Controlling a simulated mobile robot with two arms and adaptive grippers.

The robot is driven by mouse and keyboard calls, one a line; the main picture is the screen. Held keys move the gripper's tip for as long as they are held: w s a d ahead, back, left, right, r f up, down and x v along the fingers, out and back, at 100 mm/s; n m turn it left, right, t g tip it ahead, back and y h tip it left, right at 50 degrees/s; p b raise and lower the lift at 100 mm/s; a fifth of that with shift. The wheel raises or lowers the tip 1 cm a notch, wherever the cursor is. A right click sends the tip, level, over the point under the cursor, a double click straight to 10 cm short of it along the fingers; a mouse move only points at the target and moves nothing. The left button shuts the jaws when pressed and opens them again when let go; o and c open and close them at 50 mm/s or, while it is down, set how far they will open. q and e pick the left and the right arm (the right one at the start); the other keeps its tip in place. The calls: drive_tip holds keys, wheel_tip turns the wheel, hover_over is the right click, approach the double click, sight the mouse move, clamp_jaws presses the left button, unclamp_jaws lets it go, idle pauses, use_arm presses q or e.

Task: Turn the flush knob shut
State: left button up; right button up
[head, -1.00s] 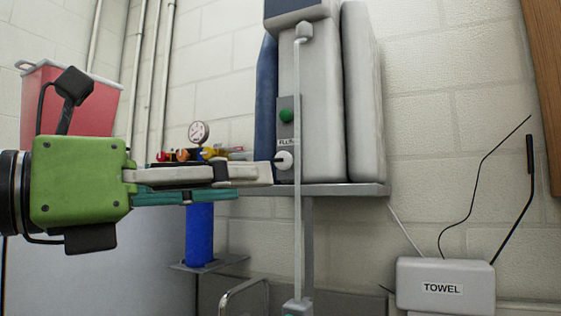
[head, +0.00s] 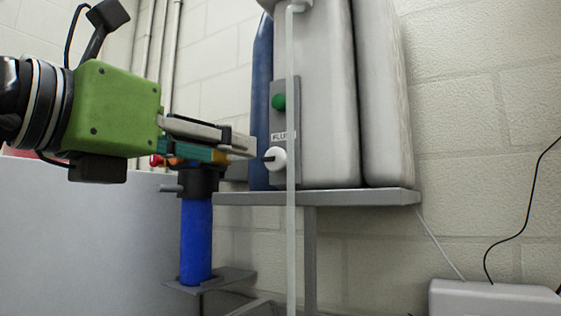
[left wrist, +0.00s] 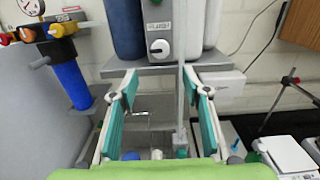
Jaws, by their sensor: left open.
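The flush knob (head: 275,158) is a round white knob with a dark pointer, on a grey plate under a "FLUSH" label and a green button (head: 278,102). In the head view its dark pointer sticks out to the left. It also shows in the left wrist view (left wrist: 160,47), ahead of and above the fingers. My left gripper (head: 250,150) comes in from the left, with its fingertips just left of the knob in the picture. In the left wrist view the gripper (left wrist: 160,95) is wide open with nothing between its fingers. My right gripper is not in view.
A pale vertical tube (head: 292,230) hangs just right of the knob. The tanks (head: 325,100) stand on a grey shelf (head: 350,197). A blue filter cylinder (head: 196,240) stands below my left gripper. A white towel box (head: 490,300) is at the lower right.

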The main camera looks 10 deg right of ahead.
sight(273, 160)
use_arm(q)
drive_tip(key=p+x, duration=0.4)
drive_tip(key=x, duration=0.6)
drive_tip(key=shift+w+d+r+p, duration=0.1)
drive_tip(key=shift+w+d+p, duration=0.1)
drive_tip(key=shift+d+p, duration=0.1)
drive_tip(key=shift+w+d, duration=0.45)
drive_tip(key=shift+w, duration=0.05)
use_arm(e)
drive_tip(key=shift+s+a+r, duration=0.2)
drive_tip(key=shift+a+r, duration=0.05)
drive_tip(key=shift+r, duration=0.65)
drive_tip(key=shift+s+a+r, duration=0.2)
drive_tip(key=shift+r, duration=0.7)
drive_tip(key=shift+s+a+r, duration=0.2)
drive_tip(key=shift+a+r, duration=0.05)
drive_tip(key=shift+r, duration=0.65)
use_arm(q)
drive_tip(key=shift+c, duration=0.3)
drive_tip(key=c, duration=1)
